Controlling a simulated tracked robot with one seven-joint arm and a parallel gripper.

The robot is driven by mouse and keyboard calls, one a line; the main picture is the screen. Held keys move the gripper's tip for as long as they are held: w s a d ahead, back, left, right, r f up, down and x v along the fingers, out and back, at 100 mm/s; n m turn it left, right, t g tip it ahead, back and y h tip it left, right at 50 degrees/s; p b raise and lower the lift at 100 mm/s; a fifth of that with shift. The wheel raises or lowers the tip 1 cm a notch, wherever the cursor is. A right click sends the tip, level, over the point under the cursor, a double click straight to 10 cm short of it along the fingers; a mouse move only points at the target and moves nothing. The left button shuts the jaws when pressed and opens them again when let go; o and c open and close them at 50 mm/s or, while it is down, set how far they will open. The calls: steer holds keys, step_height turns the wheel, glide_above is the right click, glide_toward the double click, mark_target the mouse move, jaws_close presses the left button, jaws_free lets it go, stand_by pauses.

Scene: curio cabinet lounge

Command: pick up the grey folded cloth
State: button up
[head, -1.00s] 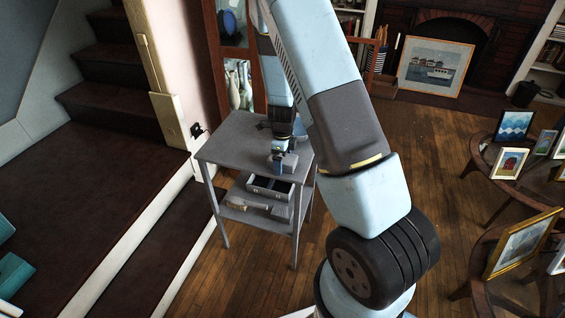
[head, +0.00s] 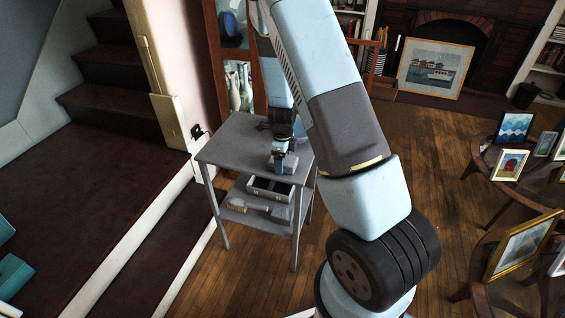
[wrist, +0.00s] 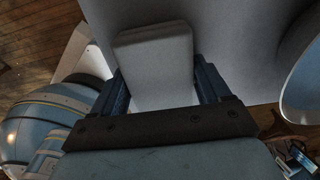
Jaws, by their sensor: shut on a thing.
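The grey folded cloth (wrist: 155,62) is a pale grey, rounded block between the two dark blue fingers of my gripper (wrist: 163,85) in the wrist view. The fingers are shut on its sides. In the head view my gripper (head: 281,153) points down over the right part of the grey side table's top (head: 228,150). The cloth (head: 286,166) shows small just below the fingers. I cannot tell whether it touches the tabletop or hangs slightly above it.
The side table has an open drawer (head: 268,188) and a lower shelf with a brush-like thing (head: 237,205). Stairs (head: 110,75) rise at the left. Small tables with picture frames (head: 510,164) stand at the right.

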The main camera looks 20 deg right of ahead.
step_height(320, 180, up, 3)
steer(key=shift+f, duration=0.1)
steer(key=s+r, duration=0.1)
steer(key=r, duration=0.1)
steer(key=s+d+r, duration=0.1)
steer(key=s+r, duration=0.2)
steer(key=shift+d+r, duration=0.3)
steer(key=s+d+r, duration=0.3)
steer(key=s+r, duration=0.1)
steer(key=s, duration=0.5)
steer(key=shift+d+r, duration=0.25)
steer(key=shift+r, duration=0.05)
steer(key=shift+s, duration=0.1)
steer(key=o, duration=0.5)
steer(key=c, duration=0.4)
